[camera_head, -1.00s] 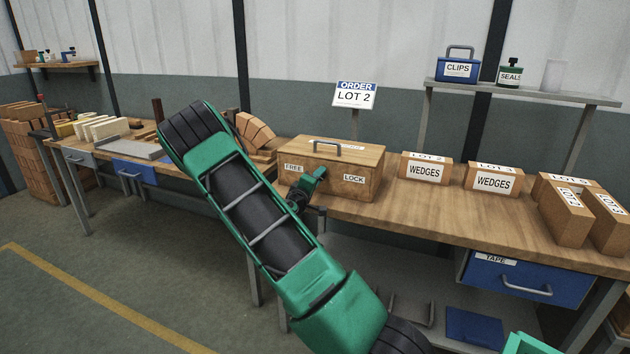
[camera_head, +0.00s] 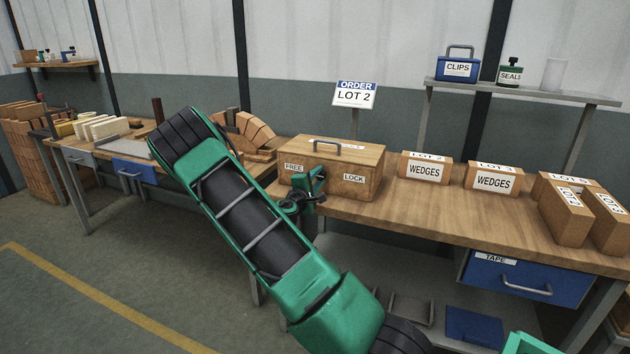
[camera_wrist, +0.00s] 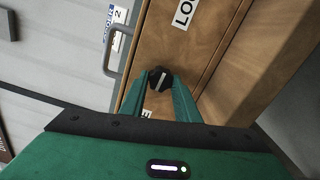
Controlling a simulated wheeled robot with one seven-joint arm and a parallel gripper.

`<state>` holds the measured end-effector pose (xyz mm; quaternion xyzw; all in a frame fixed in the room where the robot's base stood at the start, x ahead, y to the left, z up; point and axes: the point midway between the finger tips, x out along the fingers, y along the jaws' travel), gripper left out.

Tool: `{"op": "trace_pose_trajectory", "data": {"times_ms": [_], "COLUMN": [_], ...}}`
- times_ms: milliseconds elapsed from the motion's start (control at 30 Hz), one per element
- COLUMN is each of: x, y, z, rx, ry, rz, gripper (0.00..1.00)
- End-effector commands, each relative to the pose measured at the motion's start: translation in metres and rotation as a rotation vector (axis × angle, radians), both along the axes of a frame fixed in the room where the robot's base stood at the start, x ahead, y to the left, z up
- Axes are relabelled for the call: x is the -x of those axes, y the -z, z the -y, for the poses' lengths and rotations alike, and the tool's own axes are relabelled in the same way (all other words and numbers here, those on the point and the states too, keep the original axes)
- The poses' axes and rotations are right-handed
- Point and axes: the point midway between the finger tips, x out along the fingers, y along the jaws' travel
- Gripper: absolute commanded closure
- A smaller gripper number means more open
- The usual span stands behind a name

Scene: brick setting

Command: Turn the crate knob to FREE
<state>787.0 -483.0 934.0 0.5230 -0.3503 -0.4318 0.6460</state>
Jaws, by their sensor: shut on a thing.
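The wooden crate (camera_head: 357,195) stands on the bench, with a handle on its lid and FREE (camera_head: 293,168) and LOCK (camera_head: 354,180) labels on its front. My gripper (camera_head: 316,180) is at the crate front between the labels. In the wrist view, my green fingers (camera_wrist: 160,88) are shut on a dark round knob (camera_wrist: 160,76), one on each side. A pale line shows slantwise on the knob; which label it points at is hard to tell. The LOCK label is partly in view at the top, and the FREE label is mostly hidden by a finger.
Two WEDGES boxes (camera_head: 425,170) (camera_head: 493,180) stand right of the crate, with more boxes at the bench's right end. An arch of bricks (camera_head: 245,132) stands to the left. The ORDER LOT 2 sign (camera_head: 354,95) is behind the crate.

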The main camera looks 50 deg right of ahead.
Motion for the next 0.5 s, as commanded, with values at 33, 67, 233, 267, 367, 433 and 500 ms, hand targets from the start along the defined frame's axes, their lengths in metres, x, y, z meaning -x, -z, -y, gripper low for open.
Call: {"op": "trace_pose_trajectory", "data": {"times_ms": [33, 67, 233, 267, 367, 433, 500], "x": [-0.0036, -0.0036, -0.0037, -0.0037, -0.0037, -0.0032, -0.0025], "y": [0.0017, 0.0017, 0.0019, 0.0021, 0.0022, 0.0018, 0.0014], "z": [-0.0021, -0.0022, -0.0024, -0.0024, -0.0025, -0.0022, -0.0018], "rx": [-0.003, -0.003, -0.004, -0.004, -0.004, -0.004, -0.003], "ry": [-0.009, -0.009, -0.008, -0.008, -0.008, -0.007, -0.007], "rz": [0.0, 0.0, -0.001, -0.001, -0.001, 0.0, 0.0], "gripper": [0.94, 0.94, 0.94, 0.94, 0.67, 0.53, 0.53]}}
